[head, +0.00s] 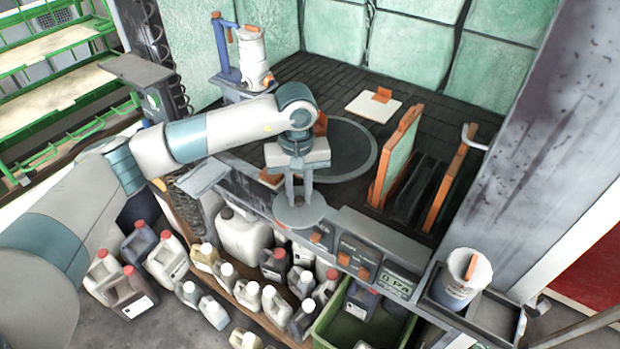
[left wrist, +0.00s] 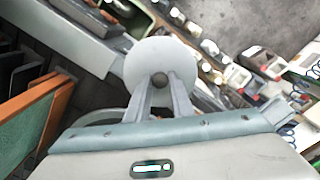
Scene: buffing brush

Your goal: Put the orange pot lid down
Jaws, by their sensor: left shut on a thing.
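My left gripper (head: 299,192) points down and is shut on a round, light grey lid (head: 300,213), gripping it at the centre. The lid hangs roughly level at the front edge of the machine, above or in front of its panel; I cannot tell the exact gap. In the left wrist view, the lid (left wrist: 142,62) shows beyond the two fingers (left wrist: 162,92), which close on a small round knob (left wrist: 159,80). The lid looks grey, not orange. My right gripper is not in view.
A white and orange pot (head: 253,55) stands by a blue holder at the back left. The dark work surface has a round plate (head: 345,150), a white pad (head: 373,104) and orange-edged panels (head: 397,155). Several jugs (head: 243,237) crowd below the front panel.

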